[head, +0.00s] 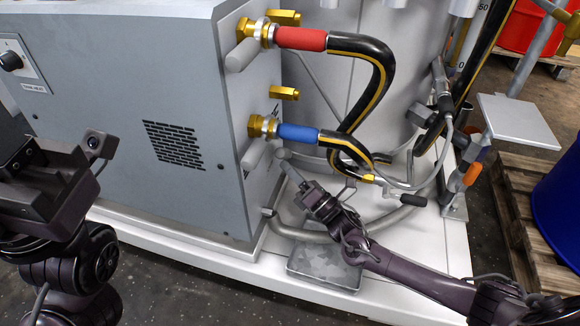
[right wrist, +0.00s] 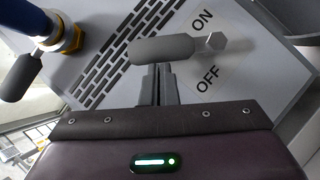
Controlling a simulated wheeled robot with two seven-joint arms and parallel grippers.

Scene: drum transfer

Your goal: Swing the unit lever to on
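The unit lever (right wrist: 162,48) has a rounded grey handle on the side of the grey unit (head: 115,95). In the right wrist view its handle points left from a hex pivot, roughly level in the picture, beside the ON label (right wrist: 202,20) and the OFF label (right wrist: 208,77). My right gripper (right wrist: 158,72) has its fingers together, tips right at the handle's lower edge; whether they touch is unclear. In the head view my right gripper (head: 291,172) is low by the unit's right side. My left gripper (head: 38,185) is at the left, its fingers not clearly visible.
Above my right gripper, a red hose coupling (head: 300,39) and a blue hose coupling (head: 298,133) join brass valves on the unit. Black-yellow hoses (head: 385,75) loop right, before a pale tank. A wooden pallet (head: 515,200) and blue drum (head: 560,195) stand right.

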